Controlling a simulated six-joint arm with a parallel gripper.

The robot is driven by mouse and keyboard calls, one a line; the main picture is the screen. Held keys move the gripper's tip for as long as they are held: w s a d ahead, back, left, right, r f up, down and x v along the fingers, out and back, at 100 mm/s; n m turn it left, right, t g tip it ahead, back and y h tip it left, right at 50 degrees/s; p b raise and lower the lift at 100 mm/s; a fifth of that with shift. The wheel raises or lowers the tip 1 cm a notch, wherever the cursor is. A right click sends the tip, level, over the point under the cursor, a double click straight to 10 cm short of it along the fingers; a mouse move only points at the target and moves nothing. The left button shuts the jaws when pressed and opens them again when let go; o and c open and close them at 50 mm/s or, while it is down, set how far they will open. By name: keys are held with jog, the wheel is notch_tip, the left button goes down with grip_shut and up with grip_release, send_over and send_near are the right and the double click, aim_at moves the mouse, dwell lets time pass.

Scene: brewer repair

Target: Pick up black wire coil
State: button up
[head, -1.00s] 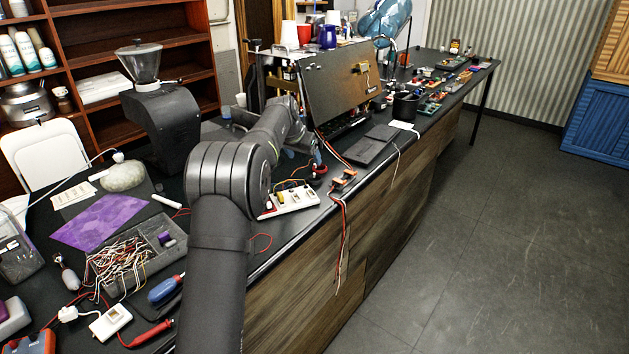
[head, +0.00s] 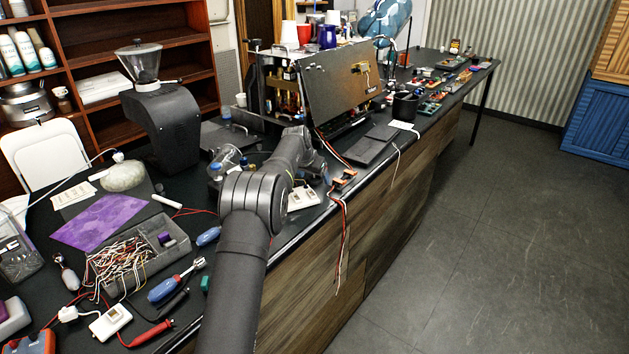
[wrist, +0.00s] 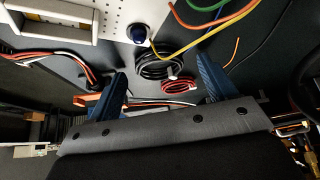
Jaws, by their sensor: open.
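The black wire coil (wrist: 152,66) lies on the dark bench top in the wrist view, between and beyond the fingers of my gripper (wrist: 162,70). My gripper's two blue fingers are apart, one on each side of the coil, with nothing held between them. A red wire coil (wrist: 180,86) lies just beside the black one, nearer the gripper base. In the head view my arm reaches over the bench and hides the black coil, and I cannot make out the fingers clearly there.
A white perforated board (wrist: 112,20) with a blue knob sits next to the coil. Yellow, green and orange wires (wrist: 205,32) lie close by, and red, black and white cables (wrist: 50,62) lie left. In the head view, an open machine (head: 335,85) stands behind the arm.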

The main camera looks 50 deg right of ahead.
jog(key=c, duration=1)
jog(key=shift+c, duration=0.2)
